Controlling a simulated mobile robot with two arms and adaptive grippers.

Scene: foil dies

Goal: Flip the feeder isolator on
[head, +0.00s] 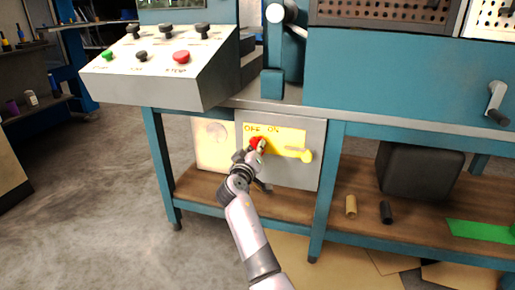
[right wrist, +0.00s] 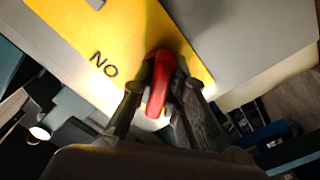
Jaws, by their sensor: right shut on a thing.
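The feeder isolator is a grey box (head: 285,176) under the bench, with a yellow plate (head: 287,135) marked OFF and ON. Its red handle (head: 256,142) is on the plate's left part, below the OFF label. My right gripper (head: 258,149) is at the handle and partly covers it. In the right wrist view the red handle (right wrist: 160,82) sits between the two fingers, which are shut on it. The yellow plate (right wrist: 105,40) shows there with the ON label upside down. The handle's exact angle is hard to tell. My left gripper is out of view.
A sloped control panel (head: 150,72) with several knobs and buttons overhangs the isolator at upper left. A dark block (head: 418,172) and two small cylinders sit on the lower shelf at right. Open floor lies at left.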

